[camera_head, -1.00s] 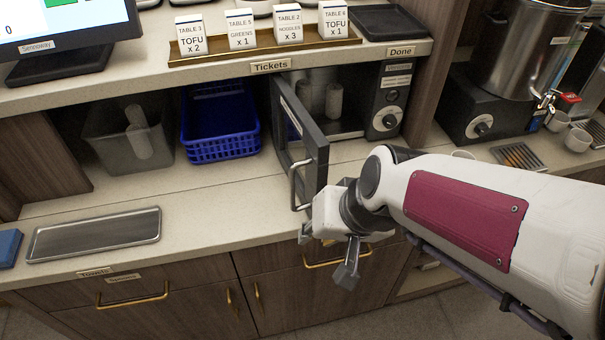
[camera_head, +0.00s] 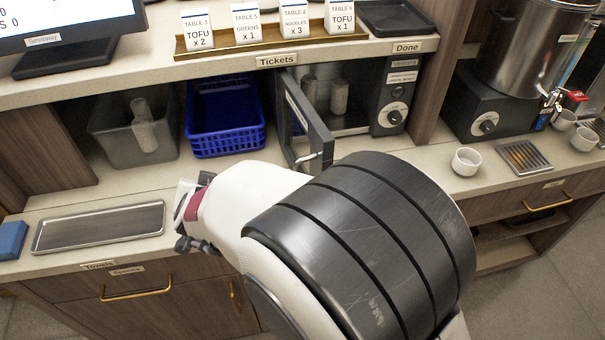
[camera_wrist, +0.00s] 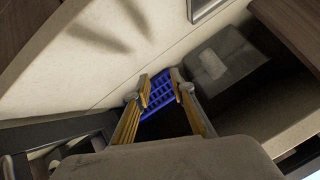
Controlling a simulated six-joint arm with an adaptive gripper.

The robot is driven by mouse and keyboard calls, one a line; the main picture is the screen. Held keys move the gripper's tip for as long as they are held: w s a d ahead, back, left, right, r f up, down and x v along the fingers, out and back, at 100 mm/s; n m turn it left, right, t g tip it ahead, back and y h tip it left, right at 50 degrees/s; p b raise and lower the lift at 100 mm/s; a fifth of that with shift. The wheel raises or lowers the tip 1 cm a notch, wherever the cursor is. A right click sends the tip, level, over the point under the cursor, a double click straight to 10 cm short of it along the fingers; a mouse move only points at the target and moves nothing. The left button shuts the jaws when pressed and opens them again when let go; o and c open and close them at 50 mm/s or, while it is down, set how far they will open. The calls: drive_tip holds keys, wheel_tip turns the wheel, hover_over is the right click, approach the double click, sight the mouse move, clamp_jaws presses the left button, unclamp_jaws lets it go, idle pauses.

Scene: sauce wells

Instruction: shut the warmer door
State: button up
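The warmer (camera_head: 392,98) is a dark box with a knob panel, under the shelf. Its dark-framed door (camera_head: 318,128) stands open, swung out toward the front, with white cups visible inside. My gripper is left of the door, over the counter's front, and partly hidden in the head view. In the wrist view my gripper (camera_wrist: 162,88) is open and empty, its fingers apart, with the blue basket seen beyond them. A dark frame, seemingly the door (camera_wrist: 60,132), shows at lower left there.
The blue basket (camera_head: 226,143) and a grey bin (camera_head: 112,145) stand under the shelf, left of the warmer. A metal tray (camera_head: 98,228) lies on the counter at left. A white cup (camera_head: 466,161) and a pot unit (camera_head: 487,124) stand at right.

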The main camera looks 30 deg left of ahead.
drive_tip(key=a+f+t, duration=0.1)
drive_tip(key=a+f+m+t, duration=0.1)
drive_tip(key=a, duration=0.1)
drive_tip(key=shift+s+f, duration=0.1)
drive_tip(key=shift+f, duration=0.1)
drive_tip(key=shift+w+f+m+t+h, duration=0.2)
drive_tip(key=shift+f+m+t+h, duration=0.25)
drive_tip(key=shift+t, duration=0.55)
drive_tip(key=shift+w+d+f+m+t+h, duration=0.25)
drive_tip(key=shift+d+m+t+h, duration=0.25)
drive_tip(key=shift+m+t+h, duration=0.25)
drive_tip(key=d+m+t+h, duration=0.1)
drive_tip(key=d+h, duration=0.1)
drive_tip(key=d, duration=0.1)
drive_tip(key=w+d+r+m+t+h, duration=0.1)
drive_tip(key=d+t+h, duration=0.1)
drive_tip(key=w+d+r+m+t+h, duration=0.1)
drive_tip(key=d+h, duration=0.1)
drive_tip(key=d, duration=0.1)
drive_tip(key=shift+w+d+r+m, duration=0.2)
drive_tip(key=shift+w+d+m, duration=0.1)
drive_tip(key=shift+m, duration=0.1)
drive_tip(key=s+d+r+m+t+h, duration=0.1)
drive_tip(key=s+d+r+m+h, duration=0.1)
drive_tip(key=d+r+h, duration=0.5)
drive_tip(key=d+m, duration=0.1)
drive_tip(key=d, duration=0.1)
drive_tip(key=shift+d+h, duration=0.3)
drive_tip(key=shift+w, duration=0.15)
drive_tip(key=shift+x, duration=3.8)
